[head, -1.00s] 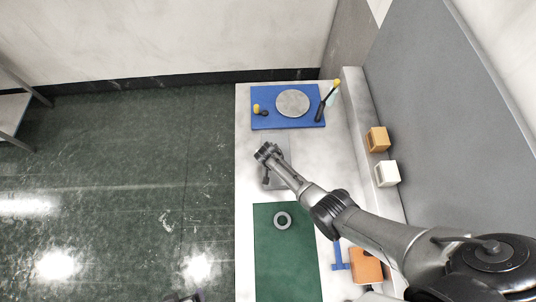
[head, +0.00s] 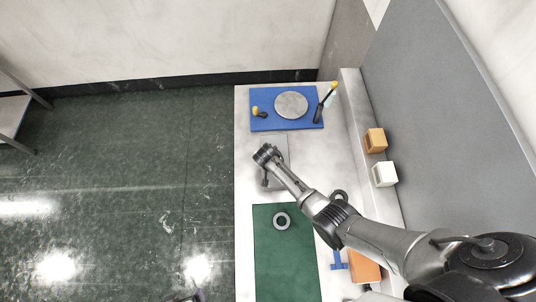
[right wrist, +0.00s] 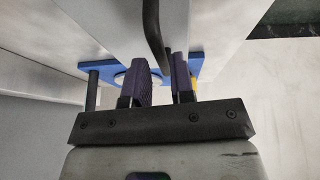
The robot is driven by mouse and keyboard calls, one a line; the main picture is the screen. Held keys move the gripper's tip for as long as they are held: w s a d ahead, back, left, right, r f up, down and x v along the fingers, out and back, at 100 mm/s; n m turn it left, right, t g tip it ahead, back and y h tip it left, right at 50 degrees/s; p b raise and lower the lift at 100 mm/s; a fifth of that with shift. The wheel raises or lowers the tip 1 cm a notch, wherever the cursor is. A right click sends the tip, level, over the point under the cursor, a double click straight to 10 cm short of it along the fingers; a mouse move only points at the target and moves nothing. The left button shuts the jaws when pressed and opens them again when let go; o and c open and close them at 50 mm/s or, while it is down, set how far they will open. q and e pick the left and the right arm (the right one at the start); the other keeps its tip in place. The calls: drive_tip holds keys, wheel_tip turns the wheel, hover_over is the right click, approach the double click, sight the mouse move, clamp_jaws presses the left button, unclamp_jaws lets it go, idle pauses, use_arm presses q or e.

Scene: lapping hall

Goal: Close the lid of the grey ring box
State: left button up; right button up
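The grey ring box (head: 280,143) lies on the bench between the blue tray and the green mat. It is partly hidden under my right gripper (head: 264,153), and I cannot tell the lid's angle. In the right wrist view grey panels (right wrist: 110,22) fill the upper part, with a dark curved bar (right wrist: 153,35) running down towards the fingers. My right gripper (right wrist: 162,85) has its two purple-padded fingers apart, the bar's end between or just beyond them; contact is unclear. Only a dark tip of what looks like my left gripper (head: 195,296) shows at the bottom edge.
A blue tray (head: 262,95) holds a round grey plate and small tools. A green mat (head: 280,265) carries a dark ring (head: 282,221). An orange block (head: 366,267) and a blue stand (head: 338,262) are near my right arm.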

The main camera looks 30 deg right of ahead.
drive_tip(key=p+v, duration=0.1)
drive_tip(key=v, duration=0.9)
drive_tip(key=shift+r, duration=0.15)
drive_tip(key=shift+s, duration=0.15)
wheel_tip(320, 180, up, 14)
drive_tip(key=a+n+t+y, duration=0.2)
drive_tip(key=n, duration=0.3)
drive_tip(key=s+r+n+t+y+p, duration=0.1)
drive_tip(key=s+r+n, duration=0.1)
drive_tip(key=s+r, duration=0.35)
drive_tip(key=s+d+f+g+p, duration=0.1)
drive_tip(key=s, duration=1)
drive_tip(key=s+d+f+g+p, duration=0.1)
drive_tip(key=s+d+g+p, duration=0.1)
drive_tip(key=s, duration=0.9)
drive_tip(key=shift+s+f, duration=0.3)
